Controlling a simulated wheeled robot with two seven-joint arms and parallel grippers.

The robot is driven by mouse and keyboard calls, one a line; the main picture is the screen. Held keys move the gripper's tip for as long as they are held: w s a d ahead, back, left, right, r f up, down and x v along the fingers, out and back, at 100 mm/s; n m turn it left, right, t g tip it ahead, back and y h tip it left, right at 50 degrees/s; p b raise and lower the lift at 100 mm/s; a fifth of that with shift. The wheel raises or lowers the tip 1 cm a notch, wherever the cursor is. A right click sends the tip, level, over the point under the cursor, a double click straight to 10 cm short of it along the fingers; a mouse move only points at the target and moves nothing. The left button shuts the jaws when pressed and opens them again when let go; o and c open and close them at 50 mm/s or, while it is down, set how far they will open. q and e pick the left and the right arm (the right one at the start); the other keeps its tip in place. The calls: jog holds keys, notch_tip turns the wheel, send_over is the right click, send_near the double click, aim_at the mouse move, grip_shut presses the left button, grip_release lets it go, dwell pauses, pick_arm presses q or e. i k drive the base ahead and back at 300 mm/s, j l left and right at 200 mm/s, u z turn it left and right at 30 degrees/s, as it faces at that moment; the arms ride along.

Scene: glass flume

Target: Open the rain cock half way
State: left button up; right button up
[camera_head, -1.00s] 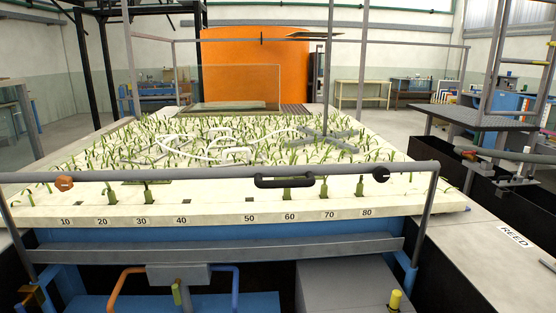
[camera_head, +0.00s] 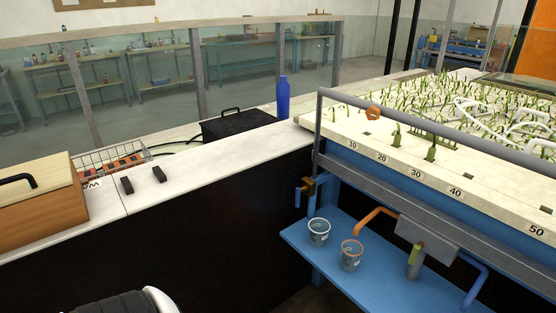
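No part is marked as the rain cock, and I cannot tell which fitting it is. Under the front edge of the planted bed, a grey block (camera_head: 428,233) has an orange pipe (camera_head: 377,216) on its left and a blue pipe (camera_head: 478,285) on its right. A small olive-green lever (camera_head: 414,255) hangs below the block, roughly upright. A small brown and blue fitting (camera_head: 305,190) sits at the bed's front left corner post. An orange knob (camera_head: 373,112) is on the grey rail. Neither gripper shows.
A pale counter (camera_head: 185,186) at left bears a wooden box (camera_head: 38,207), a wire basket (camera_head: 108,160), a black case (camera_head: 238,124) and a blue bottle (camera_head: 283,98).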

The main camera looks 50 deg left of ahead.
aim_at(299, 190)
jog(key=u, duration=1.45)
jog(key=i+j+u, duration=0.1)
jog(key=i+j, duration=0.15)
jog(key=i, duration=0.15)
jog(key=i+j+u, duration=0.1)
jog(key=i, duration=0.3)
jog(key=j, duration=0.1)
